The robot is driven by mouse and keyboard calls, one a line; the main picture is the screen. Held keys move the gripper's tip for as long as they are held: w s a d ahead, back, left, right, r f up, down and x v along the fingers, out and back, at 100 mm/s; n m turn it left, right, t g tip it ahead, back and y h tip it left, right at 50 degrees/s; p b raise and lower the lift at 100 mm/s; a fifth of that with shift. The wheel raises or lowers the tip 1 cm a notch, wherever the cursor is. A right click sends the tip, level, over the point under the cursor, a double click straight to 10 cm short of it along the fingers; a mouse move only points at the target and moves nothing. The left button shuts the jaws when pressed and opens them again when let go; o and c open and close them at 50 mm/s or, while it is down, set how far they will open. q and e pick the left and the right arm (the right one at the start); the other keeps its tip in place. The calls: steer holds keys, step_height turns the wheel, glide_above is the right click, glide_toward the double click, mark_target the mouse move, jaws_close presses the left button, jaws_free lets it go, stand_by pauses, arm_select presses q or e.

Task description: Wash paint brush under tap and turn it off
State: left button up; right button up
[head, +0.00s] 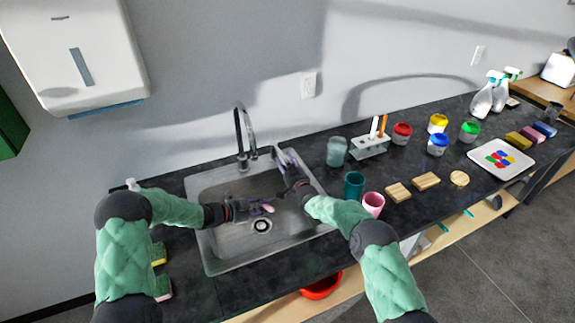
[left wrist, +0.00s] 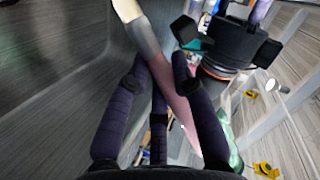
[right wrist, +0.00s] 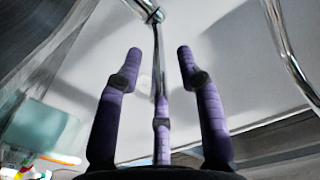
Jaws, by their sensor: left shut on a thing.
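The paint brush (left wrist: 178,105) has a pink handle, a silver ferrule and a pale tip. My left gripper (head: 264,207) is low over the sink (head: 222,245), shut on the handle; the brush is tiny in the head view. The chrome tap (head: 240,130) rises at the sink's back edge. My right gripper (head: 284,163) is by the sink's back right corner. In the right wrist view its fingers are apart, with the thin tap lever (right wrist: 158,50) seen between them and the curved spout (right wrist: 283,48) to the right. I cannot make out any running water.
A teal cup (head: 354,184) and a pink cup (head: 372,204) stand close right of the sink. A glass jar (head: 336,152) and a brush rack (head: 369,148) are behind them. Paint pots, wooden blocks and a palette (head: 500,158) lie farther right. Sponges (head: 159,254) lie left.

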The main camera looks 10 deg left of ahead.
steer(key=v, duration=1.2)
arm_select(q)
steer(key=shift+r, duration=0.1)
